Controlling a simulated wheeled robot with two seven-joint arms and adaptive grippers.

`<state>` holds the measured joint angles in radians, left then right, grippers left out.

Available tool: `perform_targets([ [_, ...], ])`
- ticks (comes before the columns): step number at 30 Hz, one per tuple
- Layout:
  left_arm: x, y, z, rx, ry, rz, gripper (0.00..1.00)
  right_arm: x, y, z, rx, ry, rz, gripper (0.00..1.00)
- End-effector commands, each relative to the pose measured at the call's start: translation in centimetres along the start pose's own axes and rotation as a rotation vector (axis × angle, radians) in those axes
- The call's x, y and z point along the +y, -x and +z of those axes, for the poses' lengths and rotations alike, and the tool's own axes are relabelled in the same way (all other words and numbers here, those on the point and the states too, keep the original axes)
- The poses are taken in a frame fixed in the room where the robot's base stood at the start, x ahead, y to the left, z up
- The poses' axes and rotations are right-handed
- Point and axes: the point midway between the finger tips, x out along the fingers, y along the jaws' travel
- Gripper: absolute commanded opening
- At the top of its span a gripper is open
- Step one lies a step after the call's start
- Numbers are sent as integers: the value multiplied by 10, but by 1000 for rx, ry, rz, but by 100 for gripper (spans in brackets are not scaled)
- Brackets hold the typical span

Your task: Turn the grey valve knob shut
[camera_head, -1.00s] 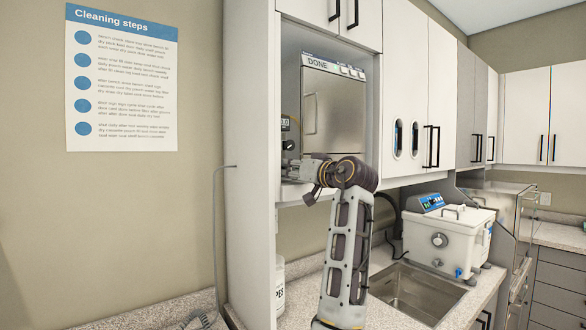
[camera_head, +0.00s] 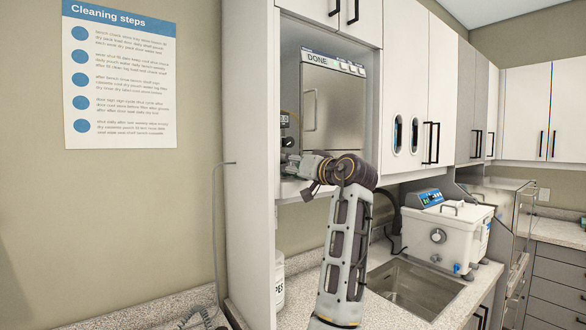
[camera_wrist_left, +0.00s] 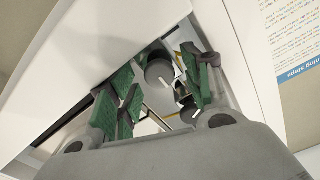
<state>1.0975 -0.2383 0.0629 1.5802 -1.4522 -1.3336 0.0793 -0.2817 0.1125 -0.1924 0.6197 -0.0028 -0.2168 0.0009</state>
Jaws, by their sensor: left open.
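The autoclave (camera_head: 332,108) stands in the cabinet bay, its door closed and its display reading "DONE". A small dark knob (camera_head: 288,142) shows at the left of its front. My left gripper (camera_head: 292,165) is at the lower left of the autoclave, just below that knob; its fingertips are hard to make out there. In the left wrist view my left gripper (camera_wrist_left: 160,90) is open, with green pads on both sides. A round grey knob (camera_wrist_left: 158,71) with a white mark lies ahead between the fingers, with no clear contact. A second, partly hidden knob (camera_wrist_left: 189,113) is nearer the right finger.
The white cabinet side panel (camera_head: 249,160) stands close left of my gripper, and the bay's shelf edge (camera_head: 290,190) is below it. A sink (camera_head: 410,288) and a white bath unit (camera_head: 450,235) are to the right. A cleaning poster (camera_head: 120,75) hangs at left.

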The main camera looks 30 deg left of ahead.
Motion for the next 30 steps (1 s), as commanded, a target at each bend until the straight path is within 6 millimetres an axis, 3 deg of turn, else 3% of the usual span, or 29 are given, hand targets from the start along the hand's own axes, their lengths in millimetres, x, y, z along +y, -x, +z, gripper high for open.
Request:
perform_targets([
  [11, 0, 13, 0, 0, 0, 0, 49, -2, 0, 6, -6, 0, -3, 0],
  [30, 1, 100, 0, 1, 0, 2, 49, -4, 0, 6, -7, -1, -4, 0],
])
